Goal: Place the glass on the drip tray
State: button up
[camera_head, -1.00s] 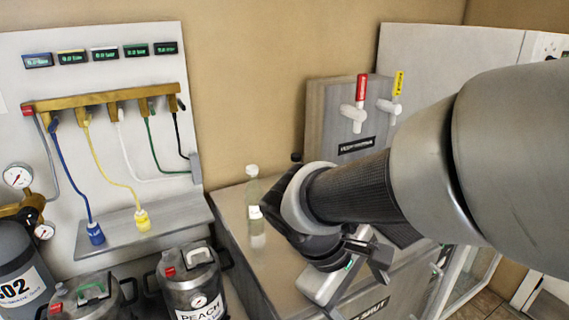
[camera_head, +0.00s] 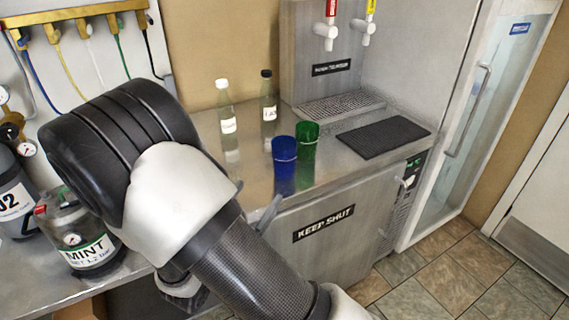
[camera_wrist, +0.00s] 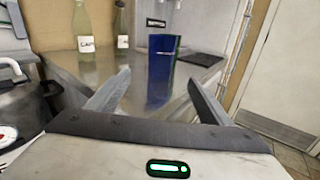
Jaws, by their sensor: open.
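A blue glass (camera_head: 284,148) stands on the steel counter, and a green glass (camera_head: 307,138) stands just behind it to the right. My gripper (camera_head: 259,191) is open and empty in front of the counter, short of the blue glass. In the wrist view the blue glass (camera_wrist: 163,48) stands upright ahead, between my spread fingers (camera_wrist: 160,77) and beyond their tips.
Two bottles with pale (camera_head: 225,106) and black (camera_head: 268,98) caps stand left of the glasses. A black mat (camera_head: 383,137) lies to the right. The counter front is marked KEEP SHUT (camera_head: 323,224). A MINT keg (camera_head: 80,240) is at left.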

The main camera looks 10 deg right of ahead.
aim_at(279, 163)
jog(key=x, duration=0.9)
jog(key=shift+s+b, duration=0.1)
jog(key=shift+b, duration=0.2)
jog(key=shift+r+b+x, duration=0.15)
jog(key=shift+r+x, duration=0.1)
jog(key=shift+x, duration=1.1)
jog(key=shift+r+b+x, duration=0.15)
jog(key=shift+r+x, duration=0.05)
jog(key=shift+x, duration=1.15)
jog(key=c, duration=1.2)
jog(key=shift+r, duration=0.1)
jog(key=shift+c, duration=0.9)
